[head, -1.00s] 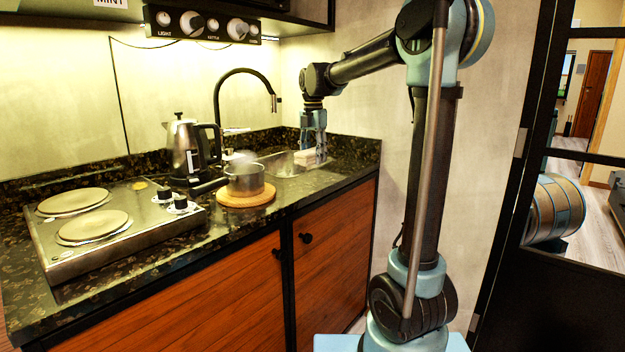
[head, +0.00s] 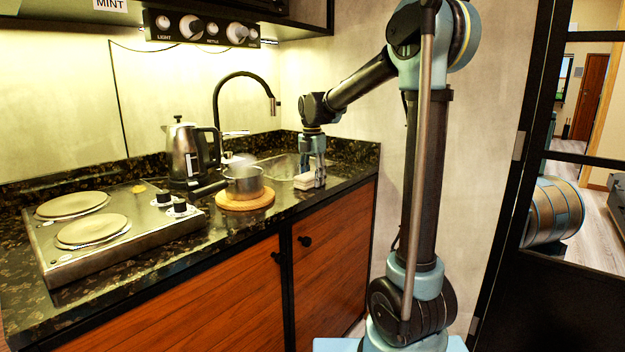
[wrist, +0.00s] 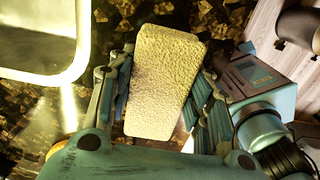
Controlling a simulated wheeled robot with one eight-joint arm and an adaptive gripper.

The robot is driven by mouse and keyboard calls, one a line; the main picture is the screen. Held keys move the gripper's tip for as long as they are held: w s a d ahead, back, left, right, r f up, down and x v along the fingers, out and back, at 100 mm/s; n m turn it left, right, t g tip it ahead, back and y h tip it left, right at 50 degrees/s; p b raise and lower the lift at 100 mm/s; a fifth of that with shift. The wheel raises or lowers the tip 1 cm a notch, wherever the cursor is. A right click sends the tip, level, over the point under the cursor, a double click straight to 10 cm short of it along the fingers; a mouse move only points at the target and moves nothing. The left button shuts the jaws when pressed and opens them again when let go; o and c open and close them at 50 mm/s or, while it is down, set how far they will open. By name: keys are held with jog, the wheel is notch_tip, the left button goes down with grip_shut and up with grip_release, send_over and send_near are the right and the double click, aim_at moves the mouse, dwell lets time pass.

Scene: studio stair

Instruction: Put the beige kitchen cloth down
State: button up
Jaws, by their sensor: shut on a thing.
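The beige kitchen cloth (head: 304,181) is a small folded block at the right end of the dark speckled counter (head: 345,174). My gripper (head: 312,180) points down and is shut on the cloth. In the wrist view the cloth (wrist: 163,82) fills the space between the two fingers of my gripper (wrist: 160,100), with a rough, pale yellow surface. It is at or just above the counter top; I cannot tell whether it touches.
The sink (head: 277,166) lies just behind and left of the cloth, its rim (wrist: 84,40) also in the wrist view. A pot (head: 244,181) stands on a round wooden board (head: 245,201) to the left. A kettle (head: 186,152) and hob (head: 110,228) are farther left.

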jog(key=shift+f, duration=0.2)
jog(key=o, duration=1)
jog(key=shift+s+f, duration=0.1)
jog(key=shift+f, duration=0.15)
